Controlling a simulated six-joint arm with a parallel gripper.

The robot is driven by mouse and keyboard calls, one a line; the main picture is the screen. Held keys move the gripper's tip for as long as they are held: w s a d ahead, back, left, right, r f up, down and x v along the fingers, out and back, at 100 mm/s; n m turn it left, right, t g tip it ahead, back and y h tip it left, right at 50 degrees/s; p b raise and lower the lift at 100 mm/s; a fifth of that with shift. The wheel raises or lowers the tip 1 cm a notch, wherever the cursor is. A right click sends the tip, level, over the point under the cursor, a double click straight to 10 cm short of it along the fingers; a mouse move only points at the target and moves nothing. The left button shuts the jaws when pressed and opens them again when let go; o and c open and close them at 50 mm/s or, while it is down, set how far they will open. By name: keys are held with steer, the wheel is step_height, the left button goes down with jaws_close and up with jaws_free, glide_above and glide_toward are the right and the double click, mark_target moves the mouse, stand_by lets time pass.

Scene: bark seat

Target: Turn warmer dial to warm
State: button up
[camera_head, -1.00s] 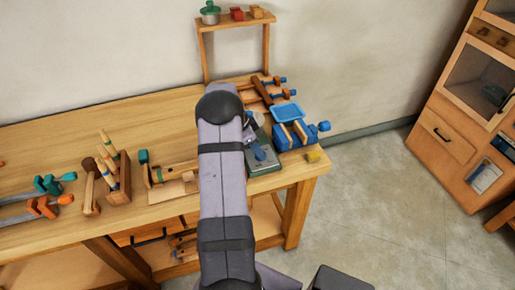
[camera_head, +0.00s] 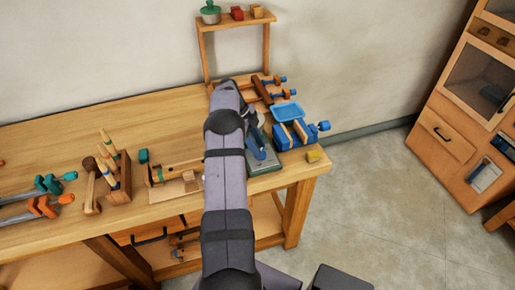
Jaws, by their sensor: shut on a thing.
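The warmer (camera_head: 266,167) is a flat grey-green unit near the right end of the workbench, partly behind my arm. A blue piece (camera_head: 262,146), which looks like its dial, stands up from it. Its markings are too small to read. The fingertips are mostly hidden.
A blue vise (camera_head: 293,135) and a blue tray (camera_head: 287,113) stand close on the right, with clamps (camera_head: 266,90) behind. A small shelf (camera_head: 236,20) stands at the back. A tool rack (camera_head: 118,180) is left.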

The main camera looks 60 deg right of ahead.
steer(key=shift+m, duration=0.6)
steer(key=o, duration=1.1)
steer(key=shift+c, duration=0.2)
steer(key=shift+r, duration=0.1)
steer(key=b+v, duration=0.2)
steer(key=v, duration=0.3)
steer(key=shift+d, duration=0.1)
steer(key=shift+p+v, duration=0.35)
steer(key=shift+v, duration=0.8)
